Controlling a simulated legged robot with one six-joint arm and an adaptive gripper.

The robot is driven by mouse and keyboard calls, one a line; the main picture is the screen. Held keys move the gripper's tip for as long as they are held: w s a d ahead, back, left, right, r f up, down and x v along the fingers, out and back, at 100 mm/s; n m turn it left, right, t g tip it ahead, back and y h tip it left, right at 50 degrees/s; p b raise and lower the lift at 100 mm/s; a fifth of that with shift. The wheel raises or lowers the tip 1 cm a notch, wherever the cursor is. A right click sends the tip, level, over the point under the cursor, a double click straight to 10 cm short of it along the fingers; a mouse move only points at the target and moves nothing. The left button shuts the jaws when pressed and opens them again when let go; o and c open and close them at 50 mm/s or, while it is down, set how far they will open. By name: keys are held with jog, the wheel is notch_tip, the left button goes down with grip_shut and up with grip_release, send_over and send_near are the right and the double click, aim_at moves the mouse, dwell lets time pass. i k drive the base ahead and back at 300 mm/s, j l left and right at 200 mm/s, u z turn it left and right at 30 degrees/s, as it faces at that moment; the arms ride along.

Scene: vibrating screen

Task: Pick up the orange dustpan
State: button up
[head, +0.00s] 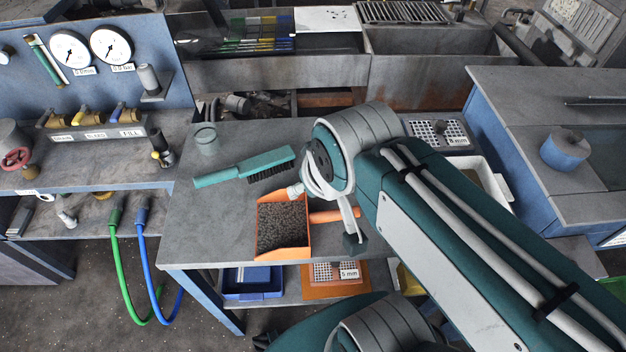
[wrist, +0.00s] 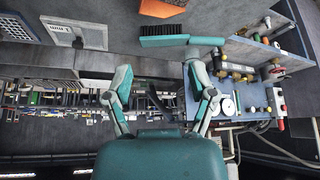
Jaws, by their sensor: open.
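The orange dustpan (head: 283,250) lies on the grey table in the head view, filled with dark granules. Its orange handle (head: 328,216) points right and is partly covered by a finger of my gripper (head: 324,214). My gripper is open, and the head view does not show whether it touches the handle. In the wrist view, the two fingers of my gripper (wrist: 158,78) are spread with nothing between them. Part of the dustpan (wrist: 162,8) shows at the top edge there, beyond the fingertips.
A teal brush (head: 245,168) with dark bristles lies behind the dustpan, left of my gripper. A perforated plate (head: 438,133) and a white tray (head: 497,180) are at the right. The table's left front (head: 205,225) is clear.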

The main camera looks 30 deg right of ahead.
aim_at(283, 233)
jog(key=z, duration=0.45)
jog(key=k+z, duration=0.15)
jog(key=z, duration=0.7)
jog(key=k+l+z, duration=0.1)
jog(key=z, duration=0.3)
jog(key=u, duration=0.5)
jog(key=j+u, duration=0.15)
jog(key=u, duration=0.8)
jog(key=l+u, duration=0.1)
jog(key=l, duration=0.2)
jog(key=k+l, duration=0.15)
jog(key=l, duration=0.15)
jog(key=u, duration=0.05)
